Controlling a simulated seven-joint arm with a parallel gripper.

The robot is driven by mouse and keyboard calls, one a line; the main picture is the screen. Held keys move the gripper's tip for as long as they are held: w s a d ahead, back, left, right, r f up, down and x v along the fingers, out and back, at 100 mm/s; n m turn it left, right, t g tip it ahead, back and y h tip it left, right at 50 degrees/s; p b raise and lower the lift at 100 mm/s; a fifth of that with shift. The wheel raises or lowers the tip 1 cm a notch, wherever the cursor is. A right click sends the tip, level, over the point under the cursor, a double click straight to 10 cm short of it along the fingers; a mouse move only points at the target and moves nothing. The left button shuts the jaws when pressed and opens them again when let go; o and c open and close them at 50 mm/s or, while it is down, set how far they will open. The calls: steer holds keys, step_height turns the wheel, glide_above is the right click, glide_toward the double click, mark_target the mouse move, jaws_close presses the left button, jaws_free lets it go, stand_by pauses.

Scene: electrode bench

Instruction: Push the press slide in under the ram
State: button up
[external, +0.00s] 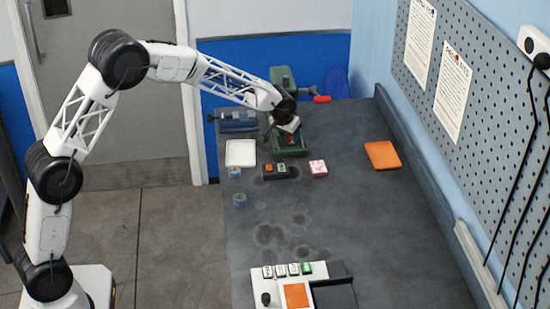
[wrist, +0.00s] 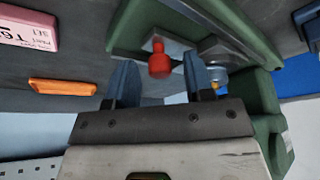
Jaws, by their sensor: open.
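The green press (external: 291,147) stands at the far end of the bench. Its green body (wrist: 255,125) fills the right of the wrist view. A slide plate with a red knob (wrist: 159,60) sits on the press base, and a grey metal part that looks like the ram (wrist: 220,52) is just right of it. My gripper (external: 291,126) is at the near side of the press, partly hiding it. In the wrist view my gripper (wrist: 159,80) is open, its blue-grey fingers on either side of the red knob; I cannot tell whether they touch it.
A blue vise (external: 236,122) and a white tray (external: 241,153) are left of the press. A dark button block (external: 276,172), a pink box (external: 318,169) and blue pieces (external: 239,200) lie nearer. An orange tray (external: 382,155) is right.

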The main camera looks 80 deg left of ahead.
jaws_close()
steer(key=shift+a, duration=0.1)
steer(key=shift+a+r, duration=0.1)
steer(key=shift+a, duration=1.6)
jaws_free()
steer(key=shift+d+r, duration=0.1)
steer(key=v, duration=0.7)
steer(key=shift+r, duration=0.2)
steer(key=shift+s+d, duration=0.1)
steer(key=shift+s, duration=0.05)
